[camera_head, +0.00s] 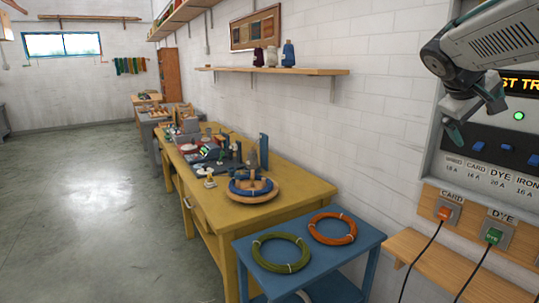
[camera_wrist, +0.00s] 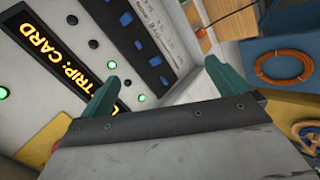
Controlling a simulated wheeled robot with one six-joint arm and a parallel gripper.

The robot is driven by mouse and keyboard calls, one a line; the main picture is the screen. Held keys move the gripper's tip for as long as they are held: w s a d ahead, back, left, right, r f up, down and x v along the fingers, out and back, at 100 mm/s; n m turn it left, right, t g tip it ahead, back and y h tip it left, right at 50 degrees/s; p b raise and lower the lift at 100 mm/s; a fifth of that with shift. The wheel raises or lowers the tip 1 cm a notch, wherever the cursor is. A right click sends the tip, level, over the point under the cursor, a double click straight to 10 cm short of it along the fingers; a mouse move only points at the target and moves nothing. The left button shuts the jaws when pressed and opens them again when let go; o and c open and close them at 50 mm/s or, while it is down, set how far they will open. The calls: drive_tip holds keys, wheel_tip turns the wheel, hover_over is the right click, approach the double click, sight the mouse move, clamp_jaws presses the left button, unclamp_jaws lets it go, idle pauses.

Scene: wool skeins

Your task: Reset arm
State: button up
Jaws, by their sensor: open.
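My gripper (camera_head: 474,114) is raised at the right in the head view, in front of the grey electrical panel (camera_head: 434,150). Its two green fingers stand apart with nothing between them, as the wrist view shows (camera_wrist: 162,76). The panel's dark strip carries several blue switches (camera_head: 507,149) over labels that include CARD, DYE and IRON. The panel's display (camera_wrist: 68,85) shows yellow letters reading TRIP: CARD. A green light (camera_head: 519,116) glows on the panel. I cannot tell whether the fingers touch the panel.
Below the panel, an orange plug (camera_head: 445,213) sits at CARD and a green plug (camera_head: 494,235) at DYE, with black cables hanging. A blue table (camera_head: 315,270) holds a green coil (camera_head: 281,253) and an orange coil (camera_head: 333,228). A yellow workbench (camera_head: 290,205) runs behind. The floor at left is clear.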

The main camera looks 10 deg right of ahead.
drive_tip(key=s+a+f+y, duration=0.3)
drive_tip(key=s+a+f, duration=0.3)
drive_tip(key=a, duration=0.3)
drive_tip(key=s+a+f+g+y, duration=0.1)
drive_tip(key=s+a+f+y, duration=0.2)
drive_tip(key=s+a+f, duration=0.4)
drive_tip(key=s+a+f+y, duration=0.3)
drive_tip(key=s+a+f, duration=0.3)
drive_tip(key=s+a, duration=0.3)
drive_tip(key=a, duration=0.2)
drive_tip(key=shift+s+a+f+g, duration=0.3)
drive_tip(key=shift+s+a, duration=0.05)
